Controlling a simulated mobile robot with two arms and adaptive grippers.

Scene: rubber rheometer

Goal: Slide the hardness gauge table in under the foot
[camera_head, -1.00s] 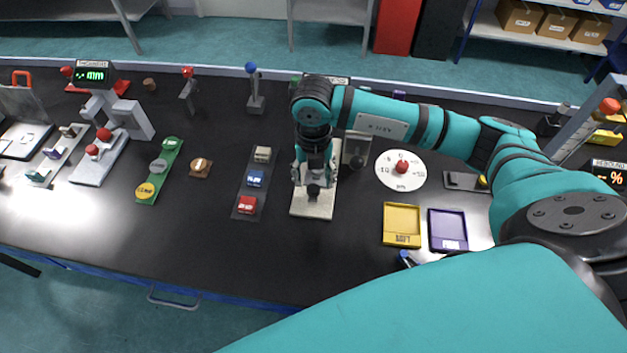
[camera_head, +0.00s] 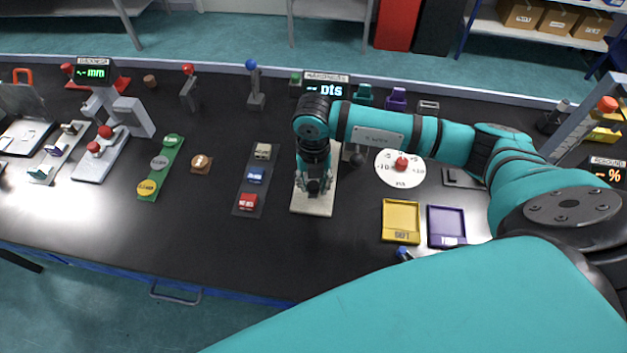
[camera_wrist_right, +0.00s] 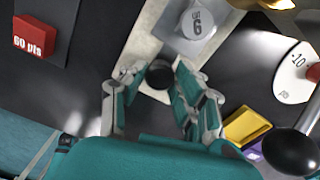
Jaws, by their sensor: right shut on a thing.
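The hardness gauge's pale base plate (camera_head: 312,207) lies under my right gripper (camera_head: 315,187), and its display (camera_head: 325,88) reads "-- pts" behind my arm. In the right wrist view, the grey gauge table (camera_wrist_right: 178,38) lies on the pale base and carries a round grey piece marked 6 (camera_wrist_right: 196,20). A black knob (camera_wrist_right: 160,74) is at the near side of the table. My right gripper (camera_wrist_right: 158,80) has its fingers on both sides of this knob and is shut on it. The foot is not clearly visible; my arm covers that part in the head view. My left gripper is not in view.
A strip with the red "60 pts" block (camera_head: 248,201) lies left of the base. To the right are a dark ball lever (camera_head: 357,158), a white dial disc (camera_head: 399,179), a yellow tray (camera_head: 401,238) and a purple tray (camera_head: 447,240).

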